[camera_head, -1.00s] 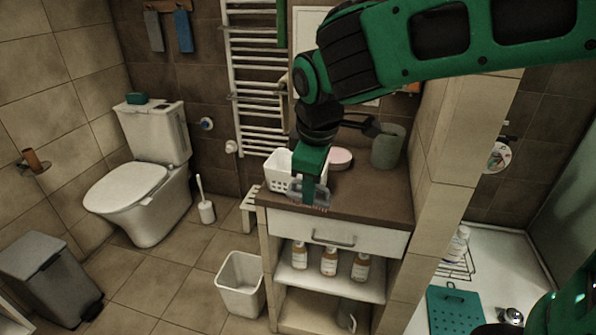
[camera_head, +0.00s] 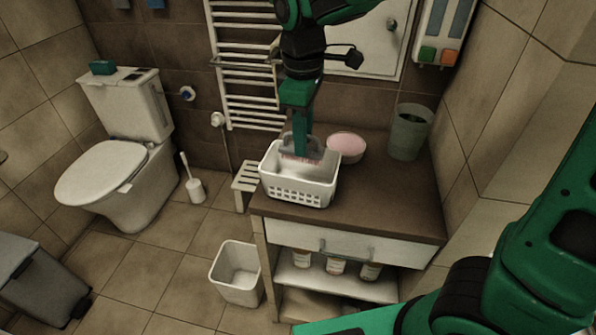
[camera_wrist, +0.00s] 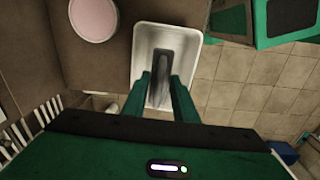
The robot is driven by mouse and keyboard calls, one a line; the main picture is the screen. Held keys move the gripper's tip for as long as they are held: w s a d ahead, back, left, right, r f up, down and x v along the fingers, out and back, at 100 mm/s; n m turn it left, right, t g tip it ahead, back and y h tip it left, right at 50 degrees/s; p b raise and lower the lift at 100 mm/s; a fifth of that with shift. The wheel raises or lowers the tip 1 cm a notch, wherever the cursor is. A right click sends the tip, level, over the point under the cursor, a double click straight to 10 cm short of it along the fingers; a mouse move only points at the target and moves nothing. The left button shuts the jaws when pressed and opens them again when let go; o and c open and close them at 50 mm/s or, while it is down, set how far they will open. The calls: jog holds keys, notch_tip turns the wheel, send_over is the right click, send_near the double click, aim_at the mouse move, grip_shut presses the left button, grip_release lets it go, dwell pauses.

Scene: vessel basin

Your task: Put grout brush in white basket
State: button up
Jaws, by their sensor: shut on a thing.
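The white basket (camera_head: 300,192) stands on the brown counter at its left end, with holes in its front wall. My gripper (camera_head: 300,150) points down over the basket and is shut on the grout brush (camera_head: 288,146), a grey brush with a handle and reddish bristles. The brush is over the basket's opening, near its back part; I cannot tell whether it touches the floor of the basket. In the wrist view the brush (camera_wrist: 162,75) lies between my fingers, with the basket's rim (camera_wrist: 213,40) around it.
A pink round dish (camera_head: 347,143) stands right of the basket and a grey-green cup (camera_head: 410,132) farther right. The counter (camera_head: 385,200) is bare in front of them. A towel rail (camera_head: 245,70) is behind. A white bin (camera_head: 236,275) stands on the floor.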

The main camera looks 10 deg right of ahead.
aim_at(302, 161)
notch_tip(302, 161, down, 4)
jog(key=shift+f, duration=2.4)
jog(key=shift+c, duration=0.3)
jog(key=o, duration=1.1)
jog(key=shift+r, duration=0.1)
jog(key=r, duration=1.1)
jog(key=shift+s+a+r, duration=0.2)
jog(key=shift+s+r, duration=0.2)
